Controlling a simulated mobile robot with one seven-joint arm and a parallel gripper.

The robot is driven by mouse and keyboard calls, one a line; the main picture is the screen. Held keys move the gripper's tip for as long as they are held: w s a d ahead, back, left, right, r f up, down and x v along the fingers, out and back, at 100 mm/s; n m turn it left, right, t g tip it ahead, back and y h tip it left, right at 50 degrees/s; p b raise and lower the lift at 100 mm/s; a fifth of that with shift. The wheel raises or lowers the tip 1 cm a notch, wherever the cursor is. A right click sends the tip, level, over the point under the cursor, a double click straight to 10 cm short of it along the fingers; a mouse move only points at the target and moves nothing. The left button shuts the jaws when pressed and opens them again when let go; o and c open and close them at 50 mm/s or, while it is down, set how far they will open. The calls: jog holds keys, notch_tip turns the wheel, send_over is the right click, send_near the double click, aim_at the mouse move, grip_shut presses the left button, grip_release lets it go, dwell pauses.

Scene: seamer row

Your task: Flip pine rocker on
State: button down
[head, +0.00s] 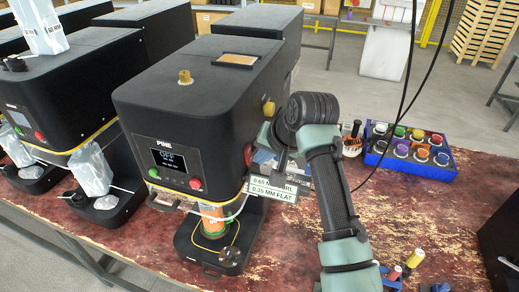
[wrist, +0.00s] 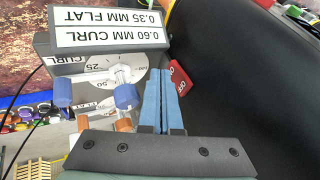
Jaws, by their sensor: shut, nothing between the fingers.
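The black seamer labelled PINE (head: 185,85) stands on the worn red bench. Its small front screen (head: 168,161) is lit, with what looks like OFF. In the wrist view a red rocker (wrist: 179,78) with pale markings is on the black side wall (wrist: 235,70). Its tilt is hard to tell.
A gauge box with a 0.60 MM CURL, 0.35 MM FLAT label (wrist: 110,29), dials and blue knobs (wrist: 126,96) is close left of my fingers. A blue tray (head: 412,172) of coloured jars stands at right. Other black seamers (head: 70,85) stand at left.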

jog(key=shift+w+a, duration=0.1)
jog(key=shift+a, duration=0.15)
jog(key=shift+f, duration=0.1)
jog(key=shift+a+f+y, duration=0.1)
jog(key=shift+a+y, duration=0.1)
jog(key=shift+y, duration=0.1)
jog(key=shift+r, duration=0.25)
jog(key=shift+r+p, duration=0.75)
jog(key=shift+p, duration=0.15)
